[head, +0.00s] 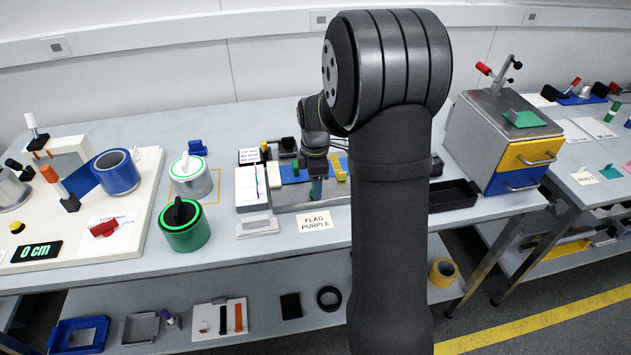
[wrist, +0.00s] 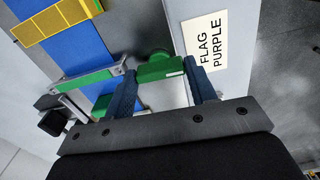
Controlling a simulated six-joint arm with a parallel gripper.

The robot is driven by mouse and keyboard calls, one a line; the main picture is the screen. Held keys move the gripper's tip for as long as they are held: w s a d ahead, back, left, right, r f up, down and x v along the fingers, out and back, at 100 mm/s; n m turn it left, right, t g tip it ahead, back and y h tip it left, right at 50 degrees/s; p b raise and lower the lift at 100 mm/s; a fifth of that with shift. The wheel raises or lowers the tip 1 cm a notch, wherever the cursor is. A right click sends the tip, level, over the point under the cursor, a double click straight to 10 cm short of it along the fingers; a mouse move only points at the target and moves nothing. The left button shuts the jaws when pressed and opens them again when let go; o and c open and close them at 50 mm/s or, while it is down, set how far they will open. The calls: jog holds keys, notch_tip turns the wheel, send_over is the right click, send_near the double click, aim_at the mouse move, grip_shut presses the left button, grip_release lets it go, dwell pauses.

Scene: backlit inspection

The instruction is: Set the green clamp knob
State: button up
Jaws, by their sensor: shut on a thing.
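The green clamp knob (wrist: 160,71) is between the two blue fingers of my gripper (wrist: 161,76) in the wrist view. The fingers are shut on the knob's bar, one at each end. A rounder green part shows just beyond the bar. In the head view my gripper (head: 316,188) reaches down to the front of a grey fixture (head: 290,203) with a blue top; the knob is too small to tell there. A metal clamp bar with a green strip (wrist: 84,81) lies across the blue surface, left of my gripper in the wrist view.
A yellow part (head: 340,168) sits on the fixture. A card reading FLAG PURPLE (head: 314,221) lies in front of it. A green-rimmed can (head: 184,238) stands to the left, a black tray (head: 453,195) to the right. My arm hides part of the bench.

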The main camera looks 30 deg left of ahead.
jog(key=shift+a+n, duration=0.1)
jog(key=shift+n, duration=0.2)
dwell(0.4)
jog(key=o, duration=1)
notch_tip(320, 180, up, 8)
jog(key=shift+r, duration=0.1)
